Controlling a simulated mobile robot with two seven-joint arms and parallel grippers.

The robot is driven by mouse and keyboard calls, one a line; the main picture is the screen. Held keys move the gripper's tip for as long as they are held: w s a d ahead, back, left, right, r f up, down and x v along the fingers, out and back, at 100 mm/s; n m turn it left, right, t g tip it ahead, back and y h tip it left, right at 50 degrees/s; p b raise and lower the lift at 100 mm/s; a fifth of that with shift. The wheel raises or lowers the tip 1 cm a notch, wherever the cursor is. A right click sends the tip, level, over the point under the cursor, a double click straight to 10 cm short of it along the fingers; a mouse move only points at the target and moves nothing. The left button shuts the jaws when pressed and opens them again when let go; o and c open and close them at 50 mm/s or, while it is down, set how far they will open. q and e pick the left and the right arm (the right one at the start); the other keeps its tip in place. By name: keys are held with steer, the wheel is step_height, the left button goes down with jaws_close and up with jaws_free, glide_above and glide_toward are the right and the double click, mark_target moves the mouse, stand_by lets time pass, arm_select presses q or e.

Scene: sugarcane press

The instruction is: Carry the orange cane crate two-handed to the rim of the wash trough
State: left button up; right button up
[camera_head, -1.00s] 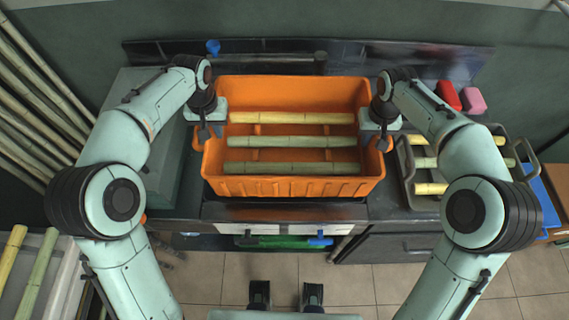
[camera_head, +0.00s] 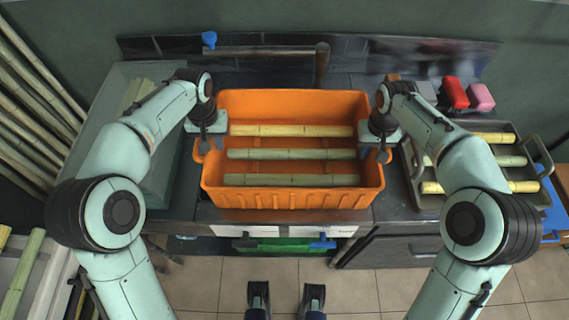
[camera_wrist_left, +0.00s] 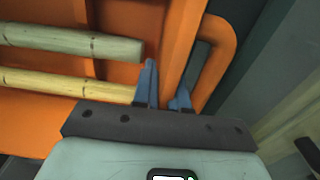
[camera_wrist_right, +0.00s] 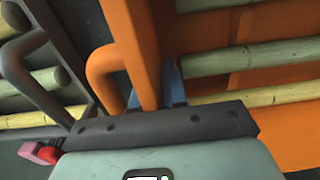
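The orange crate (camera_head: 290,201) is in the middle of the head view, over the dark counter, with several pale cane pieces (camera_head: 291,154) lying in it. It looks level. My left gripper (camera_head: 208,146) is shut on its left side; in the left wrist view my fingers (camera_wrist_left: 165,92) straddle the orange wall beside the handle loop. My right gripper (camera_head: 377,150) is shut on its right side; in the right wrist view my fingers (camera_wrist_right: 153,92) straddle the wall likewise. A grey-green trough (camera_head: 165,190) stands to the left with cane inside. The crate's underside is hidden.
A blue-handled tap (camera_head: 209,41) and pipe run behind the crate. A grey tray (camera_head: 430,203) with cane stands close on the right. Red (camera_head: 453,93) and pink (camera_head: 480,97) blocks are behind it. Cane poles (camera_head: 30,110) lean at the far left.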

arm_select(q)
steer(key=shift+o, duration=1.4)
arm_select(e)
steer(key=shift+o, duration=1.4)
steer(key=shift+r, duration=0.1)
arm_select(q)
steer(key=shift+r, duration=0.1)
steer(key=r, duration=0.7)
steer(key=shift+s+r, duration=0.2)
steer(key=shift+r, duration=0.25)
arm_select(e)
steer(key=r, duration=1.2)
steer(key=shift+s, duration=0.3)
arm_select(q)
steer(key=shift+r, duration=0.15)
arm_select(e)
steer(key=shift+r, duration=0.1)
